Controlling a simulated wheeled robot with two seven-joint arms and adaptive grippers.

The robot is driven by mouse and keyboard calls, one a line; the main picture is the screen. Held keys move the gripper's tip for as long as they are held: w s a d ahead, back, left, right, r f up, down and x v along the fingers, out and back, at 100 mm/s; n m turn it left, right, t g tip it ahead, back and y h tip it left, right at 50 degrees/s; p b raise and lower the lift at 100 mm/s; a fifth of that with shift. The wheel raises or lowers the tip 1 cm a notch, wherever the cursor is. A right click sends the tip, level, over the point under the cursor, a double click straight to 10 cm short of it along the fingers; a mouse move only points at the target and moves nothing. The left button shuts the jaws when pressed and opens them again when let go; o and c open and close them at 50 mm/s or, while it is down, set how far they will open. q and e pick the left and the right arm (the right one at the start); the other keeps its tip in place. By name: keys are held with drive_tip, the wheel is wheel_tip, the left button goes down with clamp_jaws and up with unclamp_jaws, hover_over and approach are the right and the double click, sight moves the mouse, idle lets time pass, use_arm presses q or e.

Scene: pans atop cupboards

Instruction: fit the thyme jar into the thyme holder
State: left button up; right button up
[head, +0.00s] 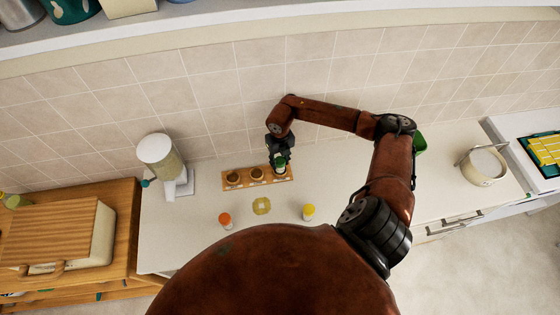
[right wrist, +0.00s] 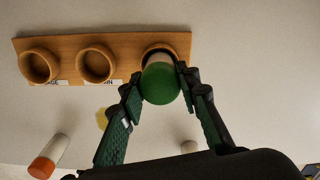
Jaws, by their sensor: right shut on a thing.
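The thyme jar, with a green lid (right wrist: 161,84) and a pale body, is between the fingers of my right gripper (right wrist: 158,92). In the head view my right gripper (head: 280,163) is over the right end of the wooden rack (head: 245,187). The rack has three round holders in a row. The jar's lower end is at the rightmost holder (right wrist: 160,48), whose rim shows behind it. I cannot tell how deep the jar sits in it. That holder's label is hidden. The left holder (right wrist: 39,66) and middle holder (right wrist: 96,64) look empty in the wrist view. My left gripper is out of view.
An orange-lidded jar (head: 225,220) and a yellow-lidded jar (head: 308,212) stand on the white counter, with a flat yellowish piece (head: 261,206) between them. A pot (head: 484,167) is far right. The tiled wall is close behind.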

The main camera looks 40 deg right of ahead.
drive_tip(key=o, duration=1.3)
drive_tip(key=shift+c, duration=0.2)
wheel_tip(320, 180, up, 12)
